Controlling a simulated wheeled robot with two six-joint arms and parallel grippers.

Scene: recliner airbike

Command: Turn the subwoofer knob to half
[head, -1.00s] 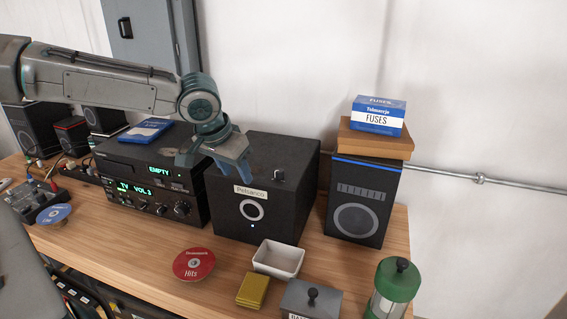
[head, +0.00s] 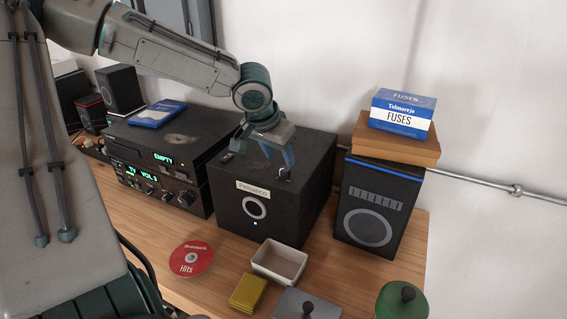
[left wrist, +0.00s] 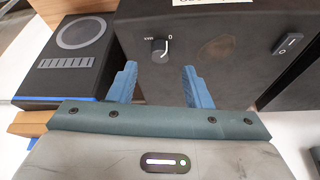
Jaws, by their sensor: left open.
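The subwoofer (head: 279,219) is a black box with a "Pelsanco" label and a ringed front, standing on the wooden bench. Its small dark knob (head: 284,174) is on the top face. The knob also shows in the left wrist view (left wrist: 160,50), with white marks beside it, a "0" to its right. My left gripper (head: 278,163) is over the subwoofer top, blue fingers pointing down near the knob. In the left wrist view its open fingers (left wrist: 159,72) lie either side of the knob's line, with nothing between them. My right gripper is not in view.
A rocker switch (left wrist: 289,44) is also on the subwoofer top. A receiver stack (head: 160,168) stands to the left. A speaker (head: 371,205) to the right bears a wooden block and a fuses box (head: 402,112). A white dish (head: 279,262) sits in front.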

